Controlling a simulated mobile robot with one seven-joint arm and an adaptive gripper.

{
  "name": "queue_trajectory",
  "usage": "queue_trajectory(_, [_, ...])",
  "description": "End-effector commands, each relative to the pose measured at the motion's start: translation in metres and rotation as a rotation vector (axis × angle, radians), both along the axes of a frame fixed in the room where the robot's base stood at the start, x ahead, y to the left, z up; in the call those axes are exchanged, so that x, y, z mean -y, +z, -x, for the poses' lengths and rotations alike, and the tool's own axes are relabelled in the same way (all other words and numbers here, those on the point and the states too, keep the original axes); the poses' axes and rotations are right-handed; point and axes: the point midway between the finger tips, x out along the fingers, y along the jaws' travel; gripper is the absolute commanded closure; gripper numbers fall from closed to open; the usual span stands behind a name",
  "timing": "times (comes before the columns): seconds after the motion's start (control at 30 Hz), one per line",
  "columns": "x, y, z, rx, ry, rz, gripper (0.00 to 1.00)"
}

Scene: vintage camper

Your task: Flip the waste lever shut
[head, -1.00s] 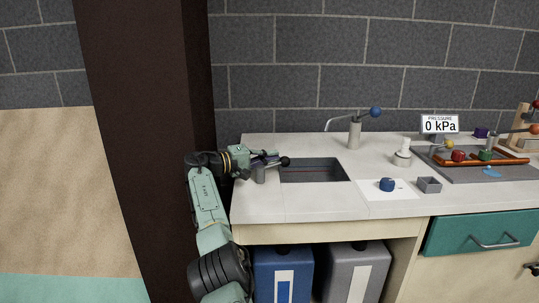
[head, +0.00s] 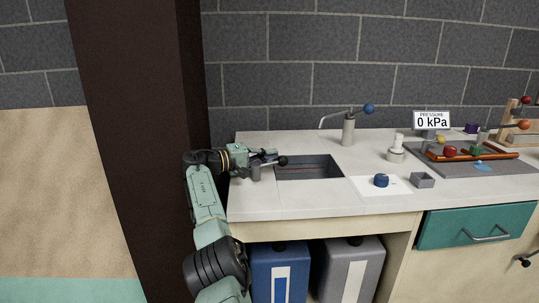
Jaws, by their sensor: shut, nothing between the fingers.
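The waste lever, with a black ball knob (head: 282,161), stands at the left edge of the recessed sink (head: 318,166) on the pale counter. Its short grey post (head: 255,174) rises just left of the basin, and the arm points right, with the knob over the basin's edge. My gripper (head: 265,158) is at the lever from the left, shut and empty, its dark fingers close behind the knob. I cannot tell whether the fingers touch the lever, as they overlap it in this view.
A tap with a blue knob (head: 369,109) stands behind the sink. A white fitting (head: 396,154), a blue knob piece (head: 381,180) on white paper, a small grey box (head: 423,180) and a tray lie to the right. A dark post (head: 145,140) stands left of my arm.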

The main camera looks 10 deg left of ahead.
Motion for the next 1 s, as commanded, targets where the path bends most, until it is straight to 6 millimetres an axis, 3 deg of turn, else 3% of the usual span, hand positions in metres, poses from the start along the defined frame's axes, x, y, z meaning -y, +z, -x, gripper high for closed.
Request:
queue_trajectory(0.47, [-0.006, -0.001, 0.003, -0.001, 0.001, 0.001, 1.0])
queue_trajectory(1.0, [-0.089, 0.005, 0.057, -0.001, 0.001, 0.001, 1.0])
